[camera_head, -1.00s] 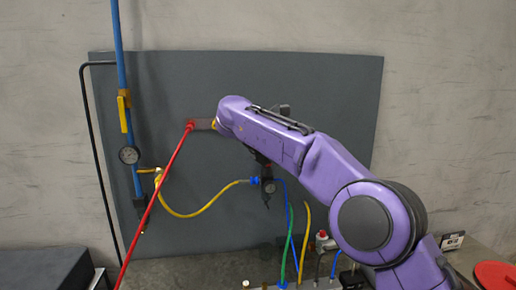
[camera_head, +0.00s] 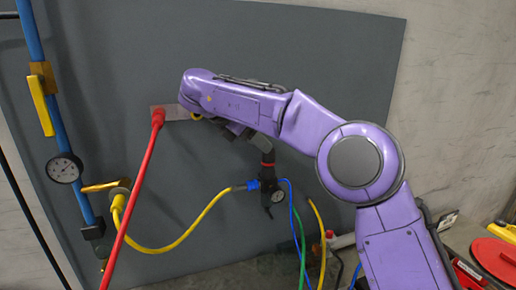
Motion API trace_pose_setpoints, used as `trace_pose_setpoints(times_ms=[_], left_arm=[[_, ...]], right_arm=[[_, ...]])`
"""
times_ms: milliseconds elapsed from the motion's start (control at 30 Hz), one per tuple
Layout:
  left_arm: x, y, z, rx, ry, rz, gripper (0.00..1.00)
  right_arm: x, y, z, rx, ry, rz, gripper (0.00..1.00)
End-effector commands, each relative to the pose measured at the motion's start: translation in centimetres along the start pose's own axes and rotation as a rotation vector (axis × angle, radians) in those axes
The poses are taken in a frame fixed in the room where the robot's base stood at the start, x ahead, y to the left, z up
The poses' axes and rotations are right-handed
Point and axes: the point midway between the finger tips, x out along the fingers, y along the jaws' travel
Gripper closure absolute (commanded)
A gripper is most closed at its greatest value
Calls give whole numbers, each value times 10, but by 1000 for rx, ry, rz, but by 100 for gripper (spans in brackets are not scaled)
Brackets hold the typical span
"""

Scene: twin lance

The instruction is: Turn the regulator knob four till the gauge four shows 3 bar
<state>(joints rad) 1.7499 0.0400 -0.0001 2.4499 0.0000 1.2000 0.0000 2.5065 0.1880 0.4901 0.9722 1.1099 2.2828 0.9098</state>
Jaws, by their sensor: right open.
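The regulator (camera_head: 268,181) is a dark upright unit on the grey panel, with a blue fitting on its left. Its dark knob (camera_head: 266,158) seems to be at the top, partly behind my arm. A small gauge (camera_head: 278,197) sits low on its right side; its reading is too small to tell. I see no number marking it as four. My right gripper (camera_head: 240,129) is open, dark and mostly hidden under my purple forearm, just above and left of the knob. I cannot tell whether it touches it. My left gripper is out of view.
A larger gauge (camera_head: 64,168) and a yellow lever (camera_head: 41,101) sit on a blue pipe (camera_head: 31,35) at left. A red rod (camera_head: 138,190) slants across the panel. A yellow hose (camera_head: 185,236) runs to the regulator. Green and blue hoses hang below it.

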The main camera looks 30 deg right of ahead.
Motion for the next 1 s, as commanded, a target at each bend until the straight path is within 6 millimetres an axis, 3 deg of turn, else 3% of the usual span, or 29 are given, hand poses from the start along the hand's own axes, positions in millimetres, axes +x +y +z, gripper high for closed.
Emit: trace_pose_setpoints(times_ms=[100, 233, 533, 567, 700, 1000], left_arm=[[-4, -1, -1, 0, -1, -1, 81], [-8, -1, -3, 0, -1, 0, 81], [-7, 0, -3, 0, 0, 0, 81], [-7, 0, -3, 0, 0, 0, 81], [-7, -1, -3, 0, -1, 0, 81], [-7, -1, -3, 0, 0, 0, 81]], right_arm=[[26, 6, 0, -4, 3, -10, 41], [46, 12, -2, -7, 0, -17, 41], [52, 17, -7, -11, -2, -14, 41], [52, 17, -7, -11, -1, -14, 47], [52, 17, -7, -11, -2, -13, 93], [51, 16, -6, -12, -2, -12, 96]])
